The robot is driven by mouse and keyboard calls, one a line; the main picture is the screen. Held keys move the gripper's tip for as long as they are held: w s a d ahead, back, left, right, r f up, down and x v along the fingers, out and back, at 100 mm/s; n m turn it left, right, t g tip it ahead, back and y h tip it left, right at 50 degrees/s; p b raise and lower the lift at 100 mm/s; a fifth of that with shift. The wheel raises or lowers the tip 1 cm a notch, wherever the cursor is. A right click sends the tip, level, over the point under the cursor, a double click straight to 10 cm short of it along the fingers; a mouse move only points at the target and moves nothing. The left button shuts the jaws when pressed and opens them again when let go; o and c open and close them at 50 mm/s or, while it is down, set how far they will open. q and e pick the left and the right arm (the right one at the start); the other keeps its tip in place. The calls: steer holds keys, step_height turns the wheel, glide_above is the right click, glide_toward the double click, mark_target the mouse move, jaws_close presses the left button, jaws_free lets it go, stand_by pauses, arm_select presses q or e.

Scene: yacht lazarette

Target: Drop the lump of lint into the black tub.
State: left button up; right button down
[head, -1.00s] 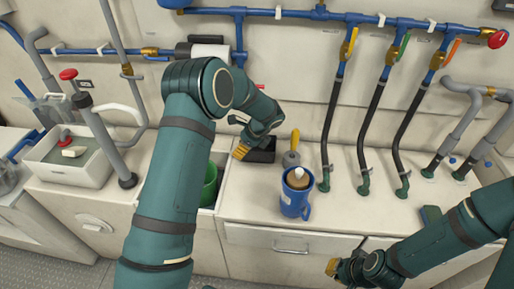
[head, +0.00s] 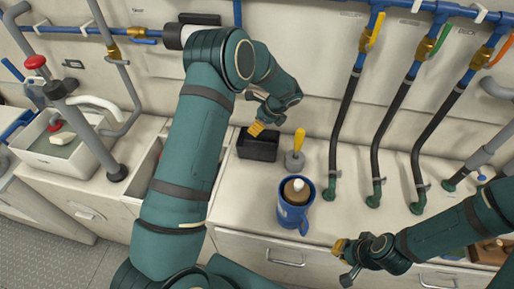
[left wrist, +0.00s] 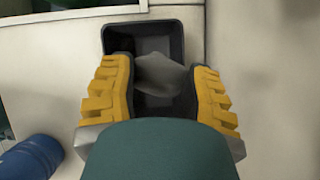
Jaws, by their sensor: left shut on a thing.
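The lump of lint (left wrist: 163,76) is a grey, soft-looking piece between the yellow-padded fingers of my left gripper (left wrist: 163,92). In the left wrist view it appears over the black tub (left wrist: 143,30), inside the outline of its rim. In the head view the black tub (head: 258,148) stands on the counter, and my left gripper (head: 256,129) is just above its back-left part. The lint is hidden in the head view. My right gripper (head: 341,256) is at the counter's front edge, away from the tub; its finger opening is unclear.
A blue mug (head: 294,212) and a tool with a yellow handle (head: 297,148) stand right of the tub. Black hoses (head: 345,125) come down to the counter behind. A white basin (head: 62,155) is at the left. Some counter right of the mug is clear.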

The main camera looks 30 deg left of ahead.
arm_select(q)
steer(key=shift+f+b, duration=1.1)
steer(key=shift+f, duration=0.85)
steer(key=shift+r, duration=0.1)
steer(key=o, duration=1.1)
steer(key=shift+v, duration=3.75)
